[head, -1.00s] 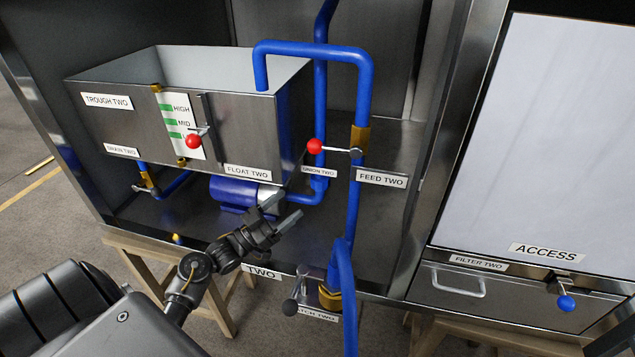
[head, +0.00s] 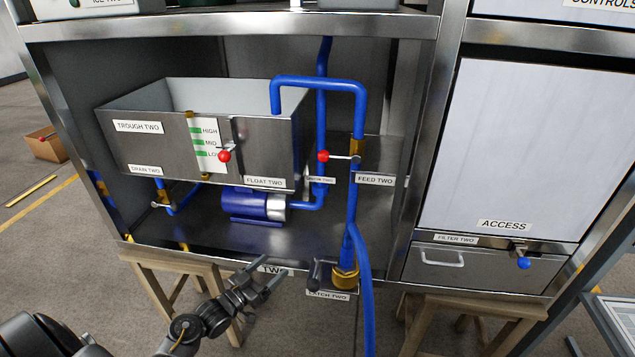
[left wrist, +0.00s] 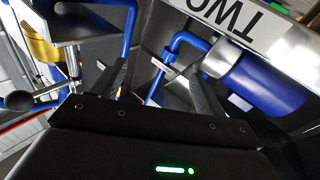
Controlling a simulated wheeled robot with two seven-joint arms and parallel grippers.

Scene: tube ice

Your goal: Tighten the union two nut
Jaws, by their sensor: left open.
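A label that seems to read UNION TWO (head: 320,180) sits beside the rear blue pipe (head: 321,110); no separate nut can be made out there. A brass fitting (head: 345,280) sits low on the front blue pipe, behind the CATCH TWO label (head: 327,295). A brass part also shows at the left of the left wrist view (left wrist: 40,42). My left gripper (head: 272,271) is open and empty, in front of the cabinet's lower edge, left of the low brass fitting and apart from it. Its two fingers spread in the left wrist view (left wrist: 157,85). My right gripper is not in view.
The steel trough (head: 150,155) stands above a blue pump (head: 250,205). Red-knobbed levers mark the float (head: 225,156) and feed valve (head: 323,156). A blue hose (head: 366,290) hangs down in front of the cabinet. Wooden trestle legs (head: 190,285) stand below.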

